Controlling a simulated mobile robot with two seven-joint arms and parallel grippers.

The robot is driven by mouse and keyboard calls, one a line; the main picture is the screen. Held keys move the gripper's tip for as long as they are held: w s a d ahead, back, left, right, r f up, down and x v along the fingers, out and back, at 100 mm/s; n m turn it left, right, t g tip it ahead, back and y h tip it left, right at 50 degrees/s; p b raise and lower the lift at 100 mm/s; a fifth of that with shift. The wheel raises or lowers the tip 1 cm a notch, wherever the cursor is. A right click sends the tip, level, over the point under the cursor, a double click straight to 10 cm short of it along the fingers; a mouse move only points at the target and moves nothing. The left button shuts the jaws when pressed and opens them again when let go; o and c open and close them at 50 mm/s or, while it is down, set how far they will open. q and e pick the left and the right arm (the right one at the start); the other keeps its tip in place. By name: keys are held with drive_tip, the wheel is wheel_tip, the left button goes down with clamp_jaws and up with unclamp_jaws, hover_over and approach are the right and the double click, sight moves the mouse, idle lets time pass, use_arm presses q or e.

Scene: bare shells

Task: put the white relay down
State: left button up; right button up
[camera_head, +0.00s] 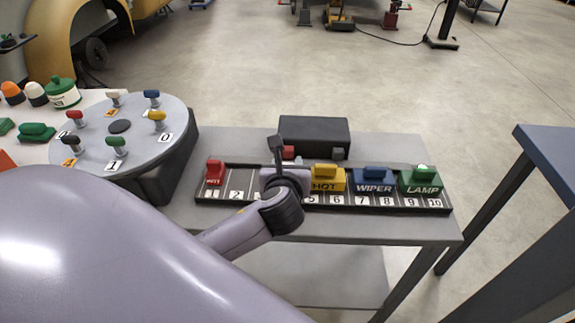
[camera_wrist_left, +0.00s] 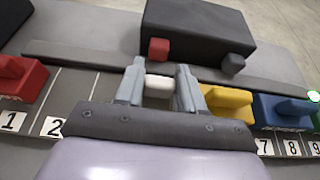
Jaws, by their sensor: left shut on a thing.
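The white relay (camera_wrist_left: 159,86) is between the two grey fingers of my left gripper (camera_wrist_left: 160,92), which are shut on it. In the head view my left gripper (camera_head: 284,180) is over the numbered rail (camera_head: 238,179), just left of the yellow relay, and hides the white relay. The held relay is around the middle slots, between the empty slot 2 and the yellow relay. I cannot tell whether its underside touches the rail. My right gripper is not in view.
The rail also holds a red relay (camera_head: 215,172) at slot 1, then yellow (camera_head: 328,178), blue (camera_head: 374,180) and green (camera_head: 420,180) relays on the right. A dark box (camera_head: 314,131) stands behind. A round plate (camera_head: 148,125) with coloured knobs is at left.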

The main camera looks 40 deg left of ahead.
use_arm(q)
drive_tip(key=shift+f, duration=0.1)
drive_tip(key=o, duration=1.1)
drive_tip(key=shift+s+d+r, duration=0.15)
drive_tip(key=shift+s+r, duration=0.05)
drive_tip(key=shift+r, duration=0.05)
drive_tip(key=p+v, duration=0.1)
drive_tip(key=v, duration=1)
drive_tip(key=shift+s+d+r, duration=0.15)
drive_tip(key=shift+s, duration=0.05)
